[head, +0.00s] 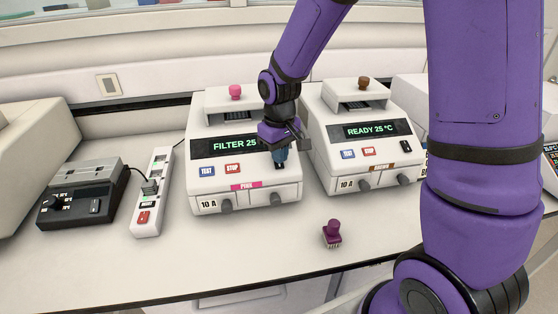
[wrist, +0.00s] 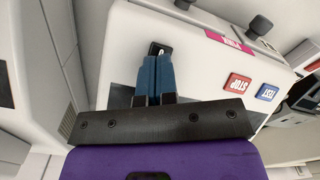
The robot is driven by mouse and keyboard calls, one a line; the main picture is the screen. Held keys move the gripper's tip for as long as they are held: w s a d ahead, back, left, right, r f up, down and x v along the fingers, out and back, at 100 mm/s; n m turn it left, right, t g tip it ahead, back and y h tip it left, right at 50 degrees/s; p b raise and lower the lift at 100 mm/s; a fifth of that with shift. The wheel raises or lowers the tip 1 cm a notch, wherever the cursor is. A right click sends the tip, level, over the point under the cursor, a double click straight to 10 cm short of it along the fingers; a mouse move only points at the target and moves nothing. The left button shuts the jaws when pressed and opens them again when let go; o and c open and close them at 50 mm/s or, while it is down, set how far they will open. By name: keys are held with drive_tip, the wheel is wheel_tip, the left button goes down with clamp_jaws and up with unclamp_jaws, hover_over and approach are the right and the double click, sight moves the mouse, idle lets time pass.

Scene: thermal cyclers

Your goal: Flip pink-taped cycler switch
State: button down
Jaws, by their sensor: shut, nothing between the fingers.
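The pink-taped cycler (head: 214,176) stands left of centre in the head view, with a pink knob on top, a pink label and the display text "FILTER 25". Its switch (head: 281,166) is a small dark rocker on the right of the front panel. My gripper (head: 280,158) is shut and empty, its blue fingertips right at the switch. In the wrist view the shut blue fingers (wrist: 155,75) point at the black switch (wrist: 158,48), and their tips overlap its near part. I cannot tell whether they touch it. The pink label (wrist: 229,40) shows there too.
A brown-taped cycler (head: 350,150) reading "READY 25 °C" stands close on the right. A power strip (head: 152,195) and a dark device (head: 80,195) stand left. A purple stamp-like object (head: 332,233) sits on the bench in front. The bench front is otherwise mostly clear.

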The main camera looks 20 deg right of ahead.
drive_tip(key=shift+f, duration=0.2)
drive_tip(key=shift+r, duration=3.5)
drive_tip(key=s+d+r+m+t, duration=0.2)
drive_tip(key=s+d+r, duration=0.1)
drive_tip(key=s+r, duration=0.5)
drive_tip(key=s+d+r+m+t, duration=0.1)
drive_tip(key=s+d+r+t, duration=0.2)
drive_tip(key=s+r, duration=0.4)
drive_tip(key=s+d, duration=0.1)
drive_tip(key=s, duration=0.7)
drive_tip(key=shift+r+m, duration=0.4)
